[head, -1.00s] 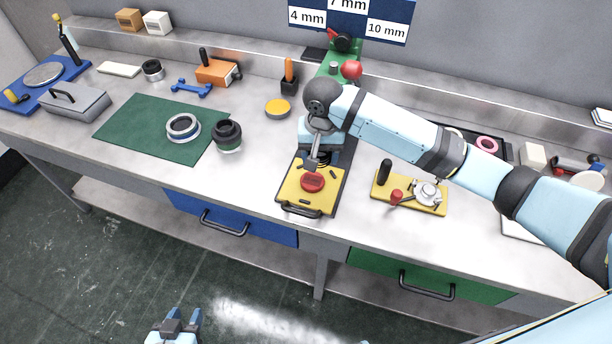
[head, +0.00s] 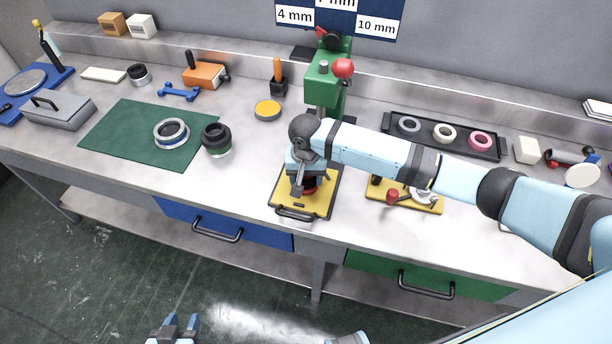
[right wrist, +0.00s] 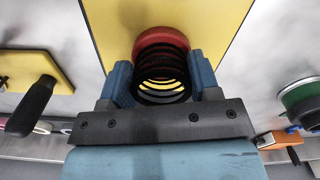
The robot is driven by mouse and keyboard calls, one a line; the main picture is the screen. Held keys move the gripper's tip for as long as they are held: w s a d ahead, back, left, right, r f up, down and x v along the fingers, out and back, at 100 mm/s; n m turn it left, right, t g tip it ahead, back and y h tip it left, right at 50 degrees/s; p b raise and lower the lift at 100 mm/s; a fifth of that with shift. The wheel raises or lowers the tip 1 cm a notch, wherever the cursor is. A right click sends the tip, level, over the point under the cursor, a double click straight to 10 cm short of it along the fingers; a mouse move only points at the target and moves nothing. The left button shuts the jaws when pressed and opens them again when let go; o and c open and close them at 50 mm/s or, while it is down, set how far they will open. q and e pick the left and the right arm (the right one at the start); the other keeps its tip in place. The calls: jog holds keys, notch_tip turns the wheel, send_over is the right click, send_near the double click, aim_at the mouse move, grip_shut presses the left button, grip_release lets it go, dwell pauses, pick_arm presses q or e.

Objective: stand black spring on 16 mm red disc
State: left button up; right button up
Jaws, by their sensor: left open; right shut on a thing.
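My right gripper (head: 306,186) is low over the yellow plate (head: 288,202) of the green press. It is shut on the black spring (right wrist: 160,72), whose coils show between the blue fingers in the right wrist view. The red disc (right wrist: 158,36) lies on the plate just beyond the spring's far end; in the head view only a red sliver (head: 311,190) shows behind the gripper. The spring looks lined up with the disc, but I cannot tell whether they touch. My left gripper (head: 175,328) is open and empty, low in front of the bench.
The green press (head: 325,85) with its red knob stands behind the plate. A second yellow fixture (head: 425,206) with a black handle is close on the right. A black tray (head: 465,146) holds three rings. A green mat (head: 125,140) lies to the left.

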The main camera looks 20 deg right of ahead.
jog(key=o, duration=0.9)
jog(key=shift+f, duration=0.1)
notch_tip(320, 180, up, 8)
jog(key=shift+f, duration=0.1)
dwell(0.4)
